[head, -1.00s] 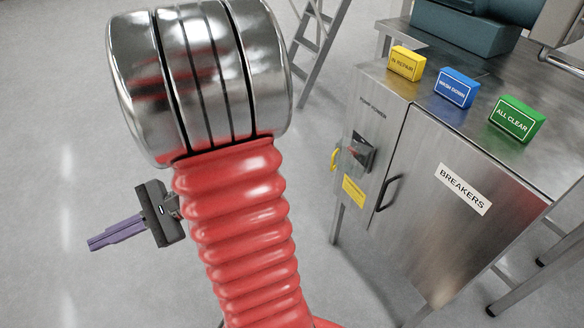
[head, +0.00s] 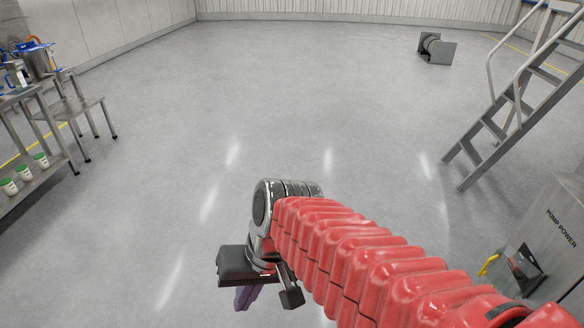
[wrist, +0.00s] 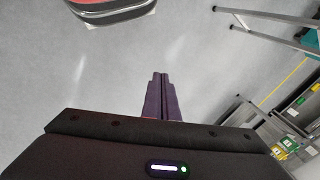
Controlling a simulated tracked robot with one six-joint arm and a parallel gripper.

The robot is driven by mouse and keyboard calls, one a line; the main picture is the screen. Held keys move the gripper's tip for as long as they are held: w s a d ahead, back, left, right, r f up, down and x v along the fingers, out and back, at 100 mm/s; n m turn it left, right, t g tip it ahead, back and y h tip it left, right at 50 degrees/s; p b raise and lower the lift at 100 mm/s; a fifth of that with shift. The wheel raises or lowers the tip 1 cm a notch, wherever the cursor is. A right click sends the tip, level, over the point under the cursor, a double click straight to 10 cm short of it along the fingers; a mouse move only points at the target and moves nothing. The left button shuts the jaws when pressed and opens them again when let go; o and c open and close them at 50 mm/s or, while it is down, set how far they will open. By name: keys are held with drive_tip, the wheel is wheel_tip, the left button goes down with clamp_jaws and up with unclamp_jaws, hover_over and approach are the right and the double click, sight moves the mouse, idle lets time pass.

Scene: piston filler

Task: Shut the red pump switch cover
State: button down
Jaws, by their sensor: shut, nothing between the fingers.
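The pump power cabinet (head: 562,228) stands at the right edge of the head view, cut off by the frame. A dark switch unit (head: 522,268) with a yellow piece beside it is on its face. I cannot make out a red cover there or tell how it stands. My gripper (head: 243,298) is low at the lower middle of the head view, well left of the cabinet and apart from it. Its purple fingers also show in the wrist view (wrist: 160,97), shut and empty over bare floor.
A metal step ladder (head: 520,100) stands behind the cabinet. A steel table (head: 85,105) with a pot (head: 38,62) is at the far left, with several green-lidded jars below. A grey machine part (head: 437,48) lies at the back. The middle floor is clear.

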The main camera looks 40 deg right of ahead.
wheel_tip(320, 180, up, 6)
drive_tip(key=w+d+n+t+h, duration=0.1)
drive_tip(key=d+n+t+h, duration=0.1)
drive_tip(key=n+t, duration=0.1)
drive_tip(key=shift+w+n+h, duration=0.2)
drive_tip(key=shift+n+h, duration=0.2)
drive_tip(key=shift+f, duration=0.1)
